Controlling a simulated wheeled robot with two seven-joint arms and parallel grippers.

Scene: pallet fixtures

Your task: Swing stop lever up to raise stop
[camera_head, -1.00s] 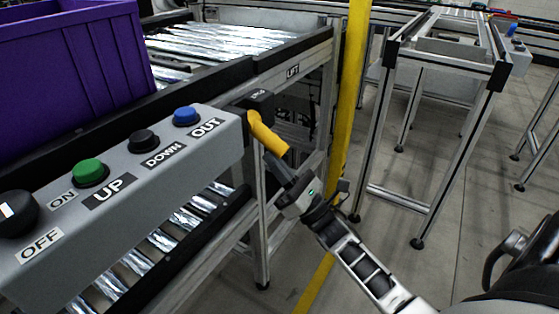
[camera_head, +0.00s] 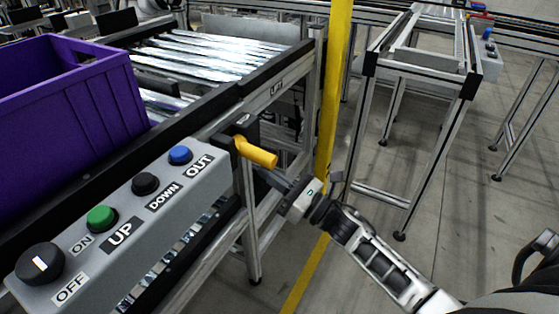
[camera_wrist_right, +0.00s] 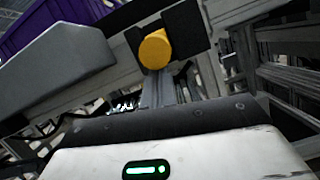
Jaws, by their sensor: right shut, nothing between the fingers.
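The stop lever (camera_head: 257,153) has a yellow handle on a black mount at the end of the control box. It points right and slightly down in the head view. My right gripper (camera_head: 262,172) is shut and empty, with its fingertips just under the handle. In the right wrist view the handle's round yellow end (camera_wrist_right: 155,49) faces me, directly beyond the fingers (camera_wrist_right: 160,88). The fingertips look in contact with its underside or very close; I cannot tell which. The stop itself cannot be made out. My left gripper is not in view.
A grey control box (camera_head: 115,215) with a black knob and green, black and blue buttons stands left of the lever. A purple crate (camera_head: 70,110) sits behind it. A yellow post (camera_head: 332,90) stands right of the lever.

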